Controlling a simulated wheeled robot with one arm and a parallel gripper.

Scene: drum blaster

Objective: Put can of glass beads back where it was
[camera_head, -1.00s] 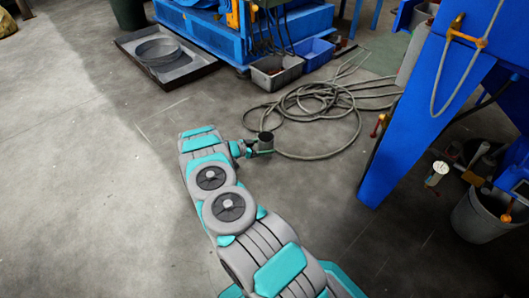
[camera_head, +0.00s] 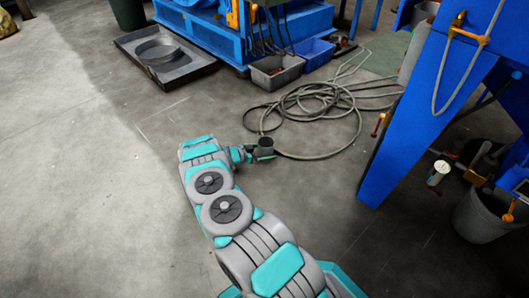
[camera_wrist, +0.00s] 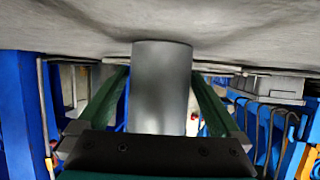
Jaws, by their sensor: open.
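A grey cylindrical can (camera_head: 266,146) is at the end of my arm, next to the coiled hose. It also shows in the wrist view (camera_wrist: 162,88), where the floor is at the top of the picture. Its far end appears to meet the floor, with a dark shade around it. My gripper (camera_head: 257,155) is open around the can. In the wrist view its green fingers (camera_wrist: 158,76) lie one on each side of the can. The can looks upright; its contents and any label cannot be seen.
A coiled grey hose (camera_head: 315,103) lies just behind the can. A blue slanted panel (camera_head: 405,120) stands at the right. Near it are a white canister (camera_head: 437,174) and a grey bucket (camera_head: 478,216). A dark tray (camera_head: 185,72) lies at the back left. The left floor is clear.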

